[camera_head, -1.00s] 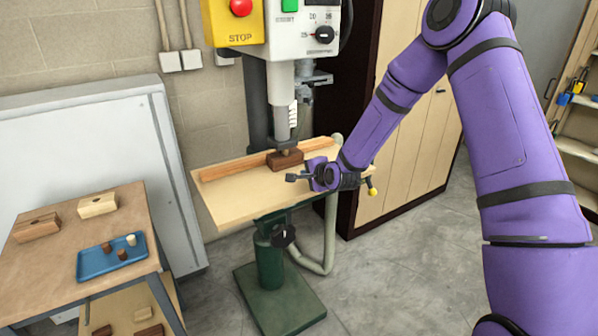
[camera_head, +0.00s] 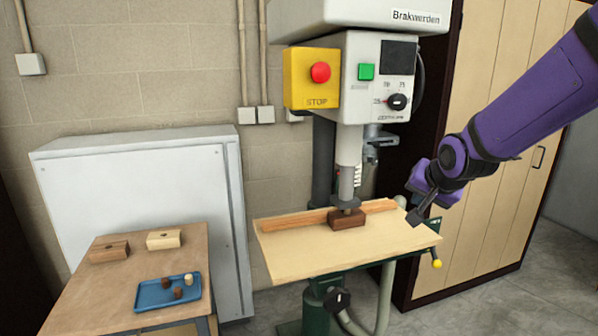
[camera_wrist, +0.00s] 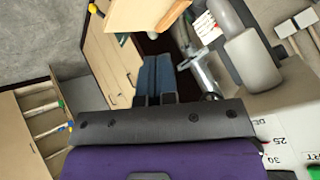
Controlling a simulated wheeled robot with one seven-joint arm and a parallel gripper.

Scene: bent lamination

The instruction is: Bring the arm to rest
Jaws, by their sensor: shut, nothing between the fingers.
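My purple arm (camera_head: 540,95) reaches in from the right in the head view. My gripper (camera_head: 414,214) is raised beside the right end of the drill press table, pointing down and left, apart from the dark brown block (camera_head: 347,220) under the drill spindle. In the wrist view the two dark fingers (camera_wrist: 156,68) are side by side, shut and empty.
The drill press (camera_head: 350,140) has a board with a wooden fence (camera_head: 300,220) and a yellow-tipped lever (camera_head: 437,263). A bench (camera_head: 110,295) at left holds wooden blocks and a blue tray (camera_head: 150,298) of small pieces. Tall cabinet doors (camera_head: 500,180) stand behind my arm.

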